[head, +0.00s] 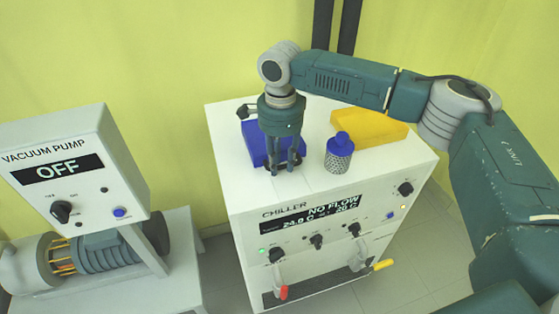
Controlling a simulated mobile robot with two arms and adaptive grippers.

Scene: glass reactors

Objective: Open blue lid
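The blue lid (256,153) lies on the left part of the white chiller's top, partly hidden behind my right gripper. My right gripper (285,168) points down over the lid's right front part. Its fingers reach down to about the lid's edge, with a small dark shape around their tips. I cannot tell whether the fingertips touch the lid or hold anything. My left gripper is not in view.
The chiller (240,198) reads "NO FLOW". A patterned bottle with a blue cap (339,155) stands right of my gripper, before a yellow tray (375,128). A vacuum pump (75,165) reading "OFF" stands at left. Coloured-handled valves sit low on the chiller's front.

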